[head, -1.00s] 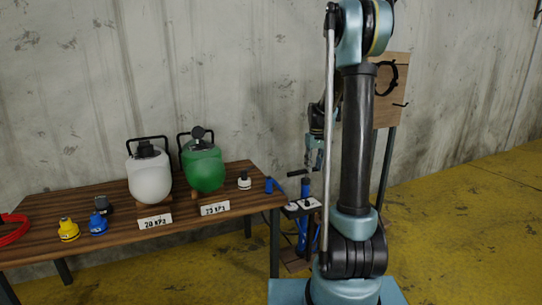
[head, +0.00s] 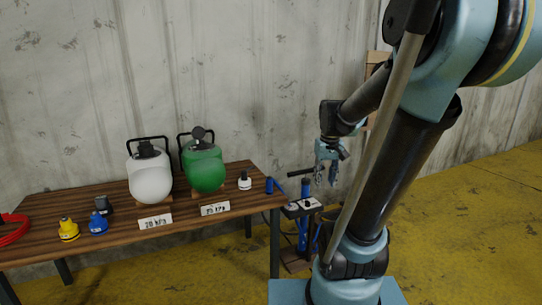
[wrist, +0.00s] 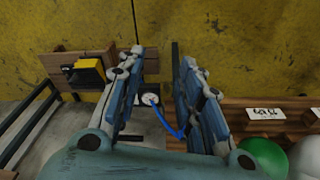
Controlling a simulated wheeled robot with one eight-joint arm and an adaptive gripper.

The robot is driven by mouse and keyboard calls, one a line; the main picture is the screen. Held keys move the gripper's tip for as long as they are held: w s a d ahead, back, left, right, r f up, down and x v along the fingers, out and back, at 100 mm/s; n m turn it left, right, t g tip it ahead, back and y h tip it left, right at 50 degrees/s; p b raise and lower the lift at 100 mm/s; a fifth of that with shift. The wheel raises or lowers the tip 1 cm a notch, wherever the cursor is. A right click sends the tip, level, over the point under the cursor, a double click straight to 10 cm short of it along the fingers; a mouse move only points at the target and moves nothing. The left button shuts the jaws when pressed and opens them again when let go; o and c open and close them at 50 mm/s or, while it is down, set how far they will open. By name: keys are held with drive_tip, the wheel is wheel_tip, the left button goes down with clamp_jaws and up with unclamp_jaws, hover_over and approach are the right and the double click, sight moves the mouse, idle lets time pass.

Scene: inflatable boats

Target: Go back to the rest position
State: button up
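My gripper (head: 327,178) hangs pointing down at the right end of the table in the head view, above the blue hand pump (head: 303,215). In the wrist view its two fingers (wrist: 160,62) are spread apart with nothing held between them. A pressure gauge (wrist: 150,99) with a blue hose (wrist: 170,127) shows below and beyond the gap between the fingers. My arm leans to the right in the head view and covers part of the wooden board (head: 376,62) behind it.
Yellow floor (head: 470,220) is clear at the right.

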drive_tip(key=s+f, duration=0.4)
drive_tip(key=s, duration=0.3)
drive_tip(key=s+f+m, duration=0.1)
drive_tip(key=s+f, duration=0.2)
drive_tip(key=s, duration=0.5)
drive_tip(key=shift+s+f+m+t, duration=0.15)
drive_tip(key=shift+f+m+t, duration=0.15)
drive_tip(key=shift+f, duration=0.1)
drive_tip(key=shift+a, duration=0.2)
